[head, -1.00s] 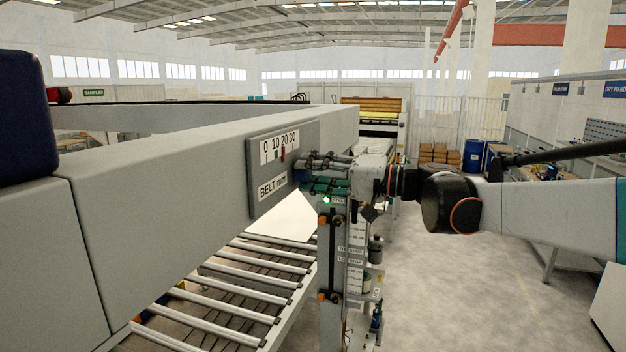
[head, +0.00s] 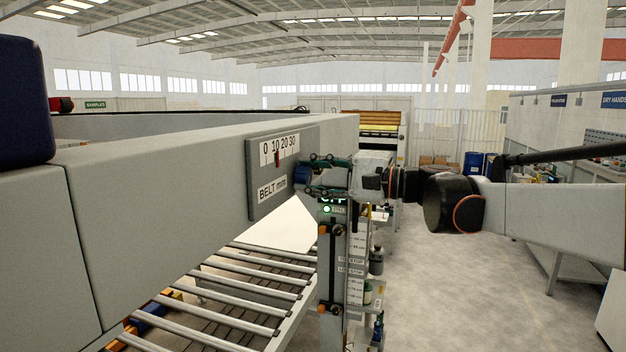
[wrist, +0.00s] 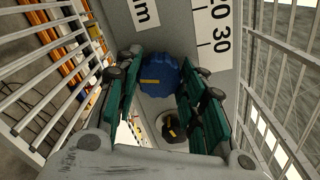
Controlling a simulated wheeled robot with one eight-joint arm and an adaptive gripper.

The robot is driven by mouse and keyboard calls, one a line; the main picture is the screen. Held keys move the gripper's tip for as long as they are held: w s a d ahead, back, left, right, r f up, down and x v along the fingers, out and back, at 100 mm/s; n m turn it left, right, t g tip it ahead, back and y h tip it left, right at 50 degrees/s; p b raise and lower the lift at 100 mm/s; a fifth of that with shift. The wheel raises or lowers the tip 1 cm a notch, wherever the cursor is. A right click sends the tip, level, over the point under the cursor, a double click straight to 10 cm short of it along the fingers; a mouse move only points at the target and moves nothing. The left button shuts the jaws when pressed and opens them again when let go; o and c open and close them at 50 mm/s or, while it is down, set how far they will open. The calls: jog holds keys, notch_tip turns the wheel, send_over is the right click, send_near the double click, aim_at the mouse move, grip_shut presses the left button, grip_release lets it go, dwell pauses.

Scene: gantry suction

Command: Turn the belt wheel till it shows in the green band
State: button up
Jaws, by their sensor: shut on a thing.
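The blue belt wheel (wrist: 163,80), with a yellow mark on its face, sits on the grey beam's side. My gripper (wrist: 158,72) has its green-padded fingers on opposite sides of the wheel and is shut on it. In the head view my gripper (head: 309,175) is at the right of the gauge panel, with part of the blue wheel showing between the fingers. The BELT mm gauge (head: 279,151) is marked 0 to 30. Its red pointer (head: 277,158) stands between 10 and 20, and no green band shows clearly beside it.
The grey beam (head: 170,165) runs along the left, above a roller conveyor (head: 235,290). A post with labels (head: 335,265) stands below my gripper. Open floor (head: 450,270) lies to the right.

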jog(key=shift+m, duration=0.6)
jog(key=o, duration=1.1)
jog(key=shift+d, duration=0.15)
jog(key=v, duration=1.1)
jog(key=shift+s+d, duration=0.1)
jog(key=shift+d, duration=0.3)
